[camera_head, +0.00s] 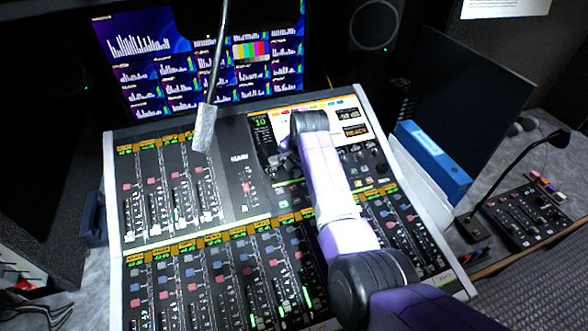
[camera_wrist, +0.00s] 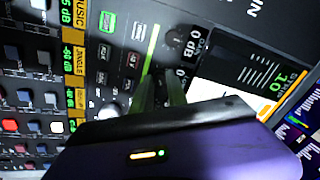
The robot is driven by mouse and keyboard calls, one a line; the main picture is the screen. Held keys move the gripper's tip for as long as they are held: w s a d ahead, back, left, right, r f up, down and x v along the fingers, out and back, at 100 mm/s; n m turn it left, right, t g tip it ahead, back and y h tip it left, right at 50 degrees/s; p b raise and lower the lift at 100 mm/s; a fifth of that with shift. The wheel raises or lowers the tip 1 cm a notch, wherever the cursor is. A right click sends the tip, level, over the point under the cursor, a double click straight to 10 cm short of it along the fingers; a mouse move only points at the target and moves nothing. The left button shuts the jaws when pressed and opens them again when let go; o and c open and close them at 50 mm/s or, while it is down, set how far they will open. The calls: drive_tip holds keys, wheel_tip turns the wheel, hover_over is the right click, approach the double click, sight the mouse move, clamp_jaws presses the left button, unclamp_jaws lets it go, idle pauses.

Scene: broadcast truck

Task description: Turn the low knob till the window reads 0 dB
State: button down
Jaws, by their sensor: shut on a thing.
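My gripper (camera_wrist: 160,92) is over the mixing console (camera_head: 110,180), its fingers shut at the panel on what appears to be the low knob, which the fingers mostly hide. In the head view my gripper (camera_head: 284,162) reaches the upper middle of the console, left of my pale arm.
A pale round knob (camera_wrist: 108,115) sits left of the fingers. A screen reading "10" in green (camera_wrist: 266,84) is at right. A gooseneck microphone (camera_head: 205,128) hangs over the console's left half. Faders fill the lower console. A blue binder (camera_head: 432,158) stands at right.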

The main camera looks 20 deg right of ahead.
drive_tip(key=c, duration=1.3)
unclamp_jaws()
drive_tip(key=shift+r, duration=0.1)
drive_tip(key=shift+b+v, duration=0.4)
drive_tip(key=shift+v, duration=3.4)
drive_tip(key=shift+d, duration=0.1)
